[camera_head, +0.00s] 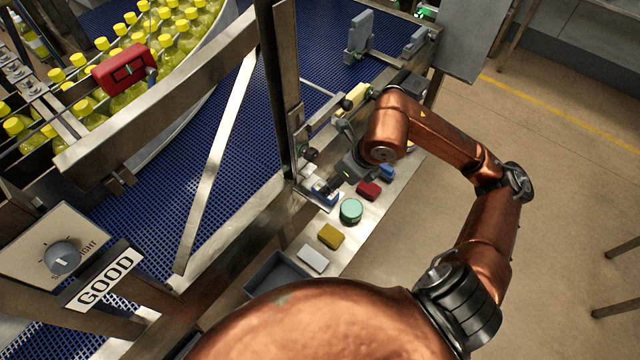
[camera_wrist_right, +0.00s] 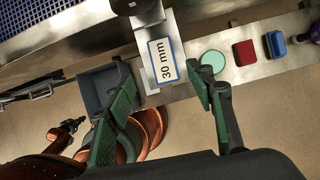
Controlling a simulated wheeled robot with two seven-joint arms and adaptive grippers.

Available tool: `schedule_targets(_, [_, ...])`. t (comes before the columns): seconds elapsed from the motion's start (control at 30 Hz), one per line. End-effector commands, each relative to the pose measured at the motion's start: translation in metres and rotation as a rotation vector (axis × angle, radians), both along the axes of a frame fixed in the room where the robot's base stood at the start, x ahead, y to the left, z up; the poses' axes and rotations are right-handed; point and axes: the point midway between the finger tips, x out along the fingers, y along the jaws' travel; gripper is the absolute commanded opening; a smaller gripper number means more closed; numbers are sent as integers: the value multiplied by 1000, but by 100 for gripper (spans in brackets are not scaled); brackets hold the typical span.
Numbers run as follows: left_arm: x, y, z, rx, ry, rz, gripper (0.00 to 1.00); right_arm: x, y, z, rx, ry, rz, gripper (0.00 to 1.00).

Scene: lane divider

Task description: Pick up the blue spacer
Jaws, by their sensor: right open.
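A small blue block (camera_head: 386,172), which I take as the blue spacer, lies on the metal ledge at the far end of a row of small pieces. In the right wrist view, the blue block (camera_wrist_right: 275,45) is at upper right, beside a red block (camera_wrist_right: 245,52). My right gripper (camera_wrist_right: 159,77) is open, with its fingers apart and nothing held between them. The blue block is to the right of both fingers, outside the gap. In the head view, the right gripper (camera_head: 350,168) is dark and partly hidden by my arm. My left gripper is not in view.
A blue-bordered "30 mm" plate (camera_wrist_right: 165,60) appears above the finger gap. The ledge also holds a green disc (camera_head: 350,211), a yellow block (camera_head: 331,236), a white block (camera_head: 312,258) and a grey tray (camera_head: 272,277). Metal posts and the blue conveyor (camera_head: 225,205) lie left.

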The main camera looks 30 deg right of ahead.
Motion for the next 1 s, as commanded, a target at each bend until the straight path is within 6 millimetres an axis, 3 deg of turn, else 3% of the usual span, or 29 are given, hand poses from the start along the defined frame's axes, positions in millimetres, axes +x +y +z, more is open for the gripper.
schedule_targets(0.3, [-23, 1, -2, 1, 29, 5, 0, 13, 2, -27, -25, 2, -3, 49])
schedule_targets(0.63, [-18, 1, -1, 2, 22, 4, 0, 26, 8, -68, -23, 3, -4, 49])
schedule_targets(0.93, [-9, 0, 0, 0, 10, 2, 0, 27, 7, -72, -25, 0, -5, 49])
schedule_targets(1.0, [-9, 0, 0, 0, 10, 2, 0, 27, 7, -72, -25, 0, -5, 44])
